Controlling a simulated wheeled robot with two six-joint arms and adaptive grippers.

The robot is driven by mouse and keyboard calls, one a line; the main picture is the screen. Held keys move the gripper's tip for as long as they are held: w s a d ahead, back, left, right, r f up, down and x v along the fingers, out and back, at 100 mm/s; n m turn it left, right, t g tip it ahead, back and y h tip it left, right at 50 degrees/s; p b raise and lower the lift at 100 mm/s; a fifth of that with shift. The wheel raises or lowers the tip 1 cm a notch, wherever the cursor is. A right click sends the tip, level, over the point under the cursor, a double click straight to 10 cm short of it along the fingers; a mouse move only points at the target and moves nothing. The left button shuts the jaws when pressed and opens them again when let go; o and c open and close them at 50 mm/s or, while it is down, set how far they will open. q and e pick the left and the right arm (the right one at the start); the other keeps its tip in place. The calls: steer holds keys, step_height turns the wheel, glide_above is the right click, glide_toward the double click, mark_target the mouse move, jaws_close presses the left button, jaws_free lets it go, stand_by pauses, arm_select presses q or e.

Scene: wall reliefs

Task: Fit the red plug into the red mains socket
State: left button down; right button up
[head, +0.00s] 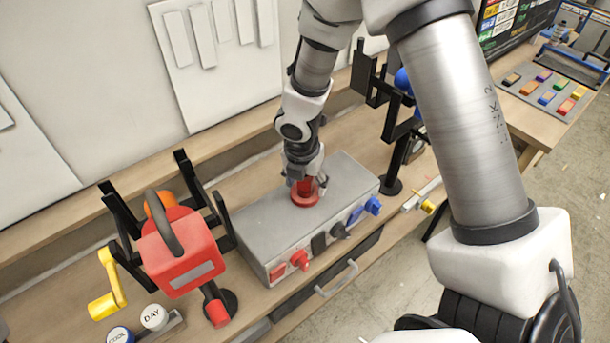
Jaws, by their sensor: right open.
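My right gripper (305,182) points down over the top of a long grey box (262,215) on the bench. It is open, with its fingers around an upright red piece (304,193) with a round red flange at its base, on the box top. This looks like the red plug at a red socket; the fingers hide much of it, and I cannot tell how deep it sits. The box's front face carries a red square fitting (277,272) and a red knob-like piece (299,260). My left gripper is not in view.
Black and blue fittings (372,205) follow along the box front. A red padlock-like block (181,252) on a black stand is left of the box. Another black stand (393,160) is behind right. A yellow crank (108,290) and two round knobs (153,316) are front left.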

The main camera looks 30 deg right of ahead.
mark_target(302, 192)
step_height(302, 192, up, 12)
steer(key=a, duration=0.1)
steer(key=shift+s+a+f, duration=0.15)
steer(key=shift+s+a, duration=0.1)
steer(key=shift+s, duration=0.2)
